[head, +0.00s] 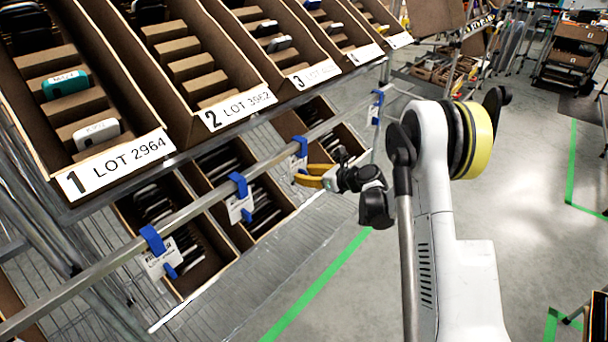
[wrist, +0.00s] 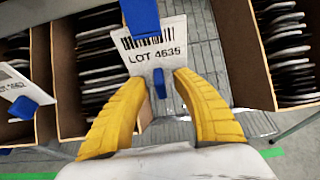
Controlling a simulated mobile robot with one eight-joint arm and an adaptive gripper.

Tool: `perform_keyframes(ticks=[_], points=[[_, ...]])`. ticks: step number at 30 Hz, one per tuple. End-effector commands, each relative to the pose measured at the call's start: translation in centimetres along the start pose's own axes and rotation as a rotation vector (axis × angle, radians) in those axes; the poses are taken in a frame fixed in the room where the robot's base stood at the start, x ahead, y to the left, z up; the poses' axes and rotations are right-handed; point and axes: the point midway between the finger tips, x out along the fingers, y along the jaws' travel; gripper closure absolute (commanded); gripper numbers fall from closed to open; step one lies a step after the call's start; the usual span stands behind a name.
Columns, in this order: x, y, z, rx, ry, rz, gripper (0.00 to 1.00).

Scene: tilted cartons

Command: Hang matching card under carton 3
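Carton 3 (head: 315,74) is on the upper shelf in the head view; its lot number is too small to read surely. Below it, a blue clip (head: 300,146) sits on the rail. In the wrist view, a white card (wrist: 153,52) reading LOT 4635 hangs from a blue clip (wrist: 141,18), with a small blue tab (wrist: 159,83) at its lower edge. My gripper (wrist: 163,78) is open, its yellow fingers on either side of the tab. My gripper (head: 302,176) also shows just below the rail; whether it touches the card is unclear.
Carton 1 (head: 115,160) and carton 2 (head: 236,110) stand to the left. Cards (head: 162,259) and (head: 238,206) hang from other clips on the rail (head: 200,205). Lower cartons hold dark items. Open floor (head: 340,290) lies to the right.

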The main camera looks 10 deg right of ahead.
Motion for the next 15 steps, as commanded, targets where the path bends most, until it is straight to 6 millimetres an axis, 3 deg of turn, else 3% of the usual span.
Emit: perform_keyframes(ticks=[9, 15], points=[[-6.8, -0.1, 0.0, 0.002, 0.001, -0.003, 0.67], [-10.1, -0.1, 0.0, 0.001, 0.0, -0.002, 0.67]])
